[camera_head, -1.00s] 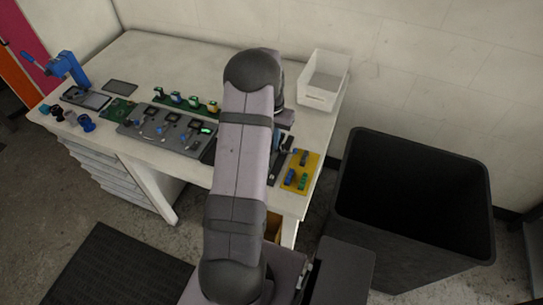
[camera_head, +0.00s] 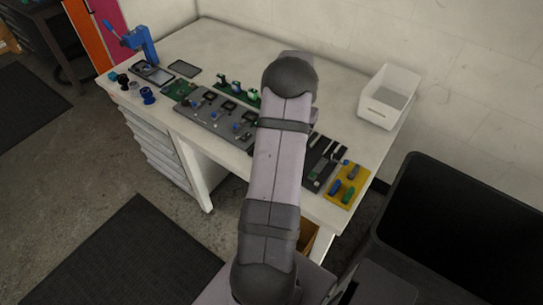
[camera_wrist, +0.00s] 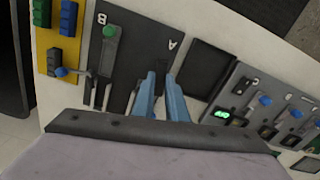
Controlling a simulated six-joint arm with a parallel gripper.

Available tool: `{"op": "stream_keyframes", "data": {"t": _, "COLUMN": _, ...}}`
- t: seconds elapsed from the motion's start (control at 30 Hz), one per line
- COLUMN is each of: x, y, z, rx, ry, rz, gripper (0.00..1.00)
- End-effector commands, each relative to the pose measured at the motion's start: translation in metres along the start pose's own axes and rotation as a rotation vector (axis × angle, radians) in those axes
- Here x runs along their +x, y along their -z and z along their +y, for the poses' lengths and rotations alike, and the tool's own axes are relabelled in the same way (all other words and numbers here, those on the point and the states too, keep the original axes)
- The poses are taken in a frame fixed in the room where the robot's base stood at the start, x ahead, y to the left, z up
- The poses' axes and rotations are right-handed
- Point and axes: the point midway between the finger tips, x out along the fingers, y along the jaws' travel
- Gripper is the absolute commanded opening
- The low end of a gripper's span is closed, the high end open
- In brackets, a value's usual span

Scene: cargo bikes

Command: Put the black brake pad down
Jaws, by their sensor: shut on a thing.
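My gripper (camera_wrist: 160,95) shows in the wrist view as two blue fingers, close together over a dark board (camera_wrist: 126,58) lettered A and B. The fingers are shut on a small black piece, the black brake pad (camera_wrist: 161,68), at their tips beside the letter A. It is dark on dark, so I cannot tell whether it touches the board. A green-topped part (camera_wrist: 110,46) lies on the B side. In the head view my arm hides the gripper and the pad; the dark board (camera_head: 316,158) shows just right of the arm.
A yellow tray (camera_head: 337,196) with blue and green blocks lies beside the board. A grey panel (camera_head: 213,118) with knobs is on its other side. A white bin (camera_head: 384,98) stands at the table's back right. A large black bin (camera_head: 440,230) stands right of the table.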

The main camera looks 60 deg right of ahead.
Motion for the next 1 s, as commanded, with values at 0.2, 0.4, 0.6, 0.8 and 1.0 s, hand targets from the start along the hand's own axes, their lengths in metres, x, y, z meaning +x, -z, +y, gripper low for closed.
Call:
{"op": "stream_keyframes", "data": {"t": 0.2, "x": -0.001, "y": 0.004, "z": -0.08, "rx": -0.15, "ry": 0.002, "rz": 0.005, "gripper": 0.0}}
{"op": "stream_keyframes", "data": {"t": 0.4, "x": -0.027, "y": -0.002, "z": -0.112, "rx": -0.409, "ry": 0.001, "rz": 0.002, "gripper": 0.0}}
{"op": "stream_keyframes", "data": {"t": 0.6, "x": -0.042, "y": -0.006, "z": -0.11, "rx": -0.665, "ry": 0.0, "rz": 0.0, "gripper": 0.0}}
{"op": "stream_keyframes", "data": {"t": 0.8, "x": -0.046, "y": -0.018, "z": -0.104, "rx": -0.973, "ry": 0.001, "rz": -0.002, "gripper": 0.0}}
{"op": "stream_keyframes", "data": {"t": 1.0, "x": -0.045, "y": -0.028, "z": -0.099, "rx": -1.215, "ry": 0.001, "rz": -0.001, "gripper": 0.0}}
